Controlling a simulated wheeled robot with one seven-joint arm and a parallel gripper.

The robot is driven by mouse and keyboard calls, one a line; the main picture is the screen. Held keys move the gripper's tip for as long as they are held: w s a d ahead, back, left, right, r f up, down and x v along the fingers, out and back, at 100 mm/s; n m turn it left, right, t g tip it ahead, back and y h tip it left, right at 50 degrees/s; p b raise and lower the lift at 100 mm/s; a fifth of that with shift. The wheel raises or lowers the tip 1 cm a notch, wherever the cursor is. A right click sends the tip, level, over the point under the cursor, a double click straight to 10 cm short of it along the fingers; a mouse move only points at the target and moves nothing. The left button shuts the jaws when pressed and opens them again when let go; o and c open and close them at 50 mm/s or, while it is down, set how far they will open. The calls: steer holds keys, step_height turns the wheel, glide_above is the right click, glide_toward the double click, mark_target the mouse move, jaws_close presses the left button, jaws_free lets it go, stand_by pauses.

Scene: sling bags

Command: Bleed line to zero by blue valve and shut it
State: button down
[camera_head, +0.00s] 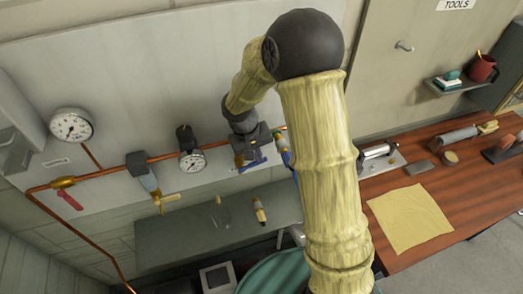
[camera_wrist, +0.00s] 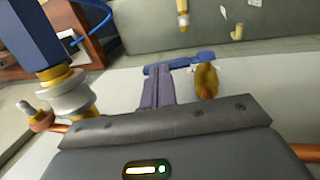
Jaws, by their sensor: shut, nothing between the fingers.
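My gripper (camera_head: 240,158) is at the copper pipe on the wall panel, fingers shut and empty. In the wrist view its fingertips (camera_wrist: 157,74) are close together, right by the blue valve handle (camera_wrist: 182,63); whether they touch it I cannot tell. The blue handle also shows in the head view (camera_head: 257,162), partly hidden by my gripper. A brass part (camera_wrist: 207,80) shows just right of the fingers. A small round gauge (camera_head: 192,161) sits left of the gripper, and a larger gauge (camera_head: 71,126) is at the far left. Their needle readings are too small to tell.
A grey shelf (camera_head: 165,235) runs below. A wooden bench (camera_head: 440,183) with a yellow cloth (camera_head: 410,218) stands right. In the wrist view, a blue-topped fitting (camera_wrist: 30,35) is close at left.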

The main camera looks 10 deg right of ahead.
mark_target(254, 162)
steer(key=shift+d+f, duration=0.1)
steer(key=shift+f, duration=0.1)
steer(key=shift+w+d+f+b, duration=0.15)
steer(key=shift+d+b, duration=0.1)
steer(key=shift+b, duration=0.25)
steer(key=shift+a+r, duration=0.45)
steer(key=shift+a, duration=0.25)
steer(key=p+v, duration=0.3)
steer(key=v, duration=0.1)
steer(key=shift+d, duration=0.3)
steer(key=d+b+v, duration=0.1)
steer(key=b+v, duration=0.1)
steer(key=v, duration=0.8)
